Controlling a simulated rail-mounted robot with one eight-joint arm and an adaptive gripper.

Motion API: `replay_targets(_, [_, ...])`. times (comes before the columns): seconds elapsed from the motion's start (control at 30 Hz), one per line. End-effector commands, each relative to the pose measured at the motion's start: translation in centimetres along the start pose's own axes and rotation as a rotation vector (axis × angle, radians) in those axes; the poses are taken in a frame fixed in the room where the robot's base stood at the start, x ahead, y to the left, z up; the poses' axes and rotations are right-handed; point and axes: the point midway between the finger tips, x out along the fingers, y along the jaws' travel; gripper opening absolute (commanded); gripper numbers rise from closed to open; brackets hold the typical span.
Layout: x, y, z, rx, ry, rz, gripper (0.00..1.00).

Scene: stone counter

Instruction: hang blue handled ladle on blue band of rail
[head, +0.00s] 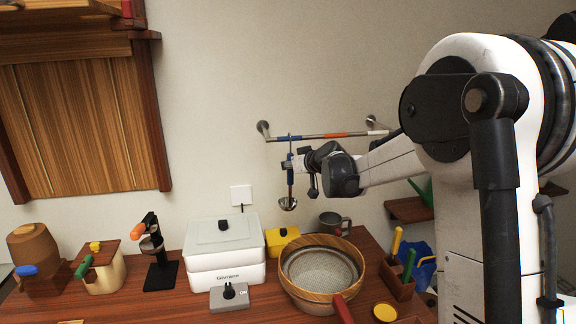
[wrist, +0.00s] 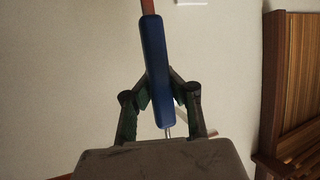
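The blue-handled ladle (head: 290,177) hangs upright in my gripper (head: 291,164), its metal bowl (head: 288,204) at the bottom. In the wrist view the blue handle (wrist: 156,75) runs between the two fingers of my gripper (wrist: 162,92), which appear closed on it. A reddish piece shows at the handle's far end. The rail (head: 315,136) is mounted on the wall, with a blue band (head: 283,139) near its left end and an orange band (head: 334,135) further right. The ladle's upper end lines up with the blue band in the head view; I cannot tell whether it touches the rail.
Below on the wooden counter stand a white lidded box (head: 225,255), a yellow box (head: 281,239), a metal mug (head: 333,223) and a sieve in a wooden bowl (head: 322,300). The wall around the rail is clear. A white wall switch (head: 241,195) is lower left.

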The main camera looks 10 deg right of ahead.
Motion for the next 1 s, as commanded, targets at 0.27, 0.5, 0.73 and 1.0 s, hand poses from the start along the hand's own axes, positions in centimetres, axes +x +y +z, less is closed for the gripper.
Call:
replay_targets(0.27, [0.0, 0.0, 0.0, 0.000, 0.000, 0.000, 0.27])
replay_targets(0.5, [-0.4, 0.0, 0.0, 0.000, 0.000, 0.000, 0.27])
replay_targets(0.73, [-2.9, 0.1, 0.0, 0.002, 0.000, 0.002, 0.27])
replay_targets(1.0, [-6.4, 0.0, 0.0, 0.002, 0.000, 0.001, 0.27])
